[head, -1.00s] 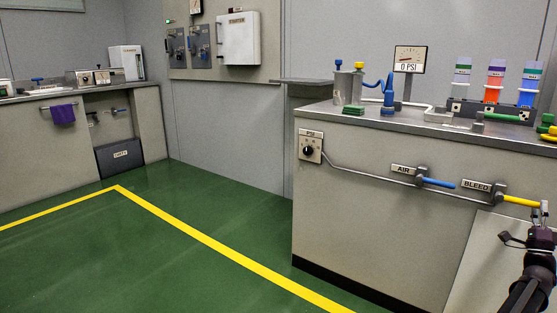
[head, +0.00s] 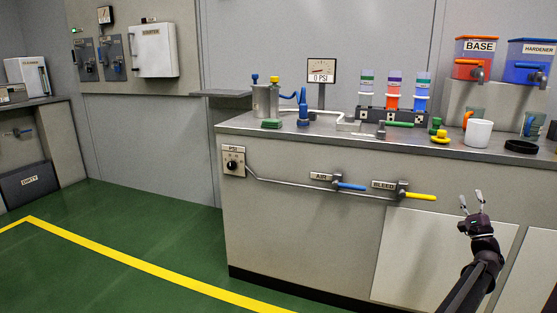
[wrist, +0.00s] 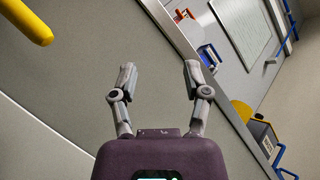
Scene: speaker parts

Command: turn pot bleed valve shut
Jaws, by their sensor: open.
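The bleed valve (head: 402,190) is on the bench's front face, beside its BLEED label (head: 384,185). Its yellow handle (head: 421,197) points right, roughly level and in line with the thin pipe. My gripper (head: 471,199) is open and empty, right of the handle's tip and apart from it. In the wrist view my gripper (wrist: 157,75) has its two fingers spread with nothing between them. The end of the yellow handle (wrist: 28,22) shows at the upper left there, outside the fingers.
The gauge (head: 321,71) reads 0 PSI. A white cup (head: 478,133) and a black ring (head: 521,147) sit on the benchtop above. The green floor in front is clear.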

